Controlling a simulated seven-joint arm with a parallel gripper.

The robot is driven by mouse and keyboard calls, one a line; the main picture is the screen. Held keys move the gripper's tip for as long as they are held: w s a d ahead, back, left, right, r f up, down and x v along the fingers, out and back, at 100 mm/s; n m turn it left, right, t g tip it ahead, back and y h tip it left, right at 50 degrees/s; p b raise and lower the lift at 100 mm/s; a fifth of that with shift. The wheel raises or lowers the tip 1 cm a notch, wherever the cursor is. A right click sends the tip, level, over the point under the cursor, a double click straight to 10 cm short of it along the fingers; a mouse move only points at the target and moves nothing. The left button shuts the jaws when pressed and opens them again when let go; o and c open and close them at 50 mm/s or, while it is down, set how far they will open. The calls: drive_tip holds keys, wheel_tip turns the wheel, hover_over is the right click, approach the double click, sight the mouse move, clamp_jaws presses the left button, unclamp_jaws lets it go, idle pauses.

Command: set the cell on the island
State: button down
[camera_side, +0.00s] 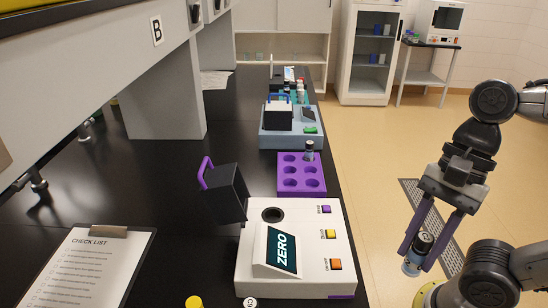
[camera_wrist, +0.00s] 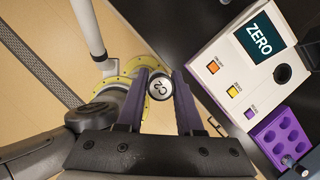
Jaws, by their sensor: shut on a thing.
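The cell, a small clear vial with a blue band (camera_side: 412,263), is between the fingers of my gripper (camera_side: 421,243). In the wrist view its round white top marked C2 (camera_wrist: 158,88) shows between the purple fingers (camera_wrist: 159,99). My gripper is shut on it and holds it, slightly tilted in the side view, in the air to the right of the black bench top (camera_side: 180,190), with floor seen behind. The black bench top is the only island-like surface I can make out; no label names it as such.
A white instrument (camera_side: 318,230) reading ZERO has its black lid open and a round well. Behind it, a purple rack (camera_side: 288,187) holds one vial (camera_side: 309,151). A clipboard (camera_side: 85,265) lies front left. Another instrument (camera_side: 292,139) stands farther back. An overhead cabinet marked B hangs left.

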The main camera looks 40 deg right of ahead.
drive_tip(key=shift+s, duration=0.6)
drive_tip(key=shift+n, duration=0.3)
drive_tip(key=shift+w+a+f, duration=1.55)
drive_tip(key=shift+a+f, duration=0.2)
drive_tip(key=shift+f, duration=0.4)
drive_tip(key=shift+w+a+f, duration=1.55)
drive_tip(key=shift+a+f, duration=0.2)
drive_tip(key=shift+f, duration=0.35)
drive_tip(key=shift+w+a+f, duration=1.55)
drive_tip(key=shift+a+f, duration=0.2)
drive_tip(key=shift+f, duration=0.4)
drive_tip(key=shift+f, duration=0.15)
drive_tip(key=c, duration=0.6)
unclamp_jaws()
drive_tip(key=shift+o, duration=0.2)
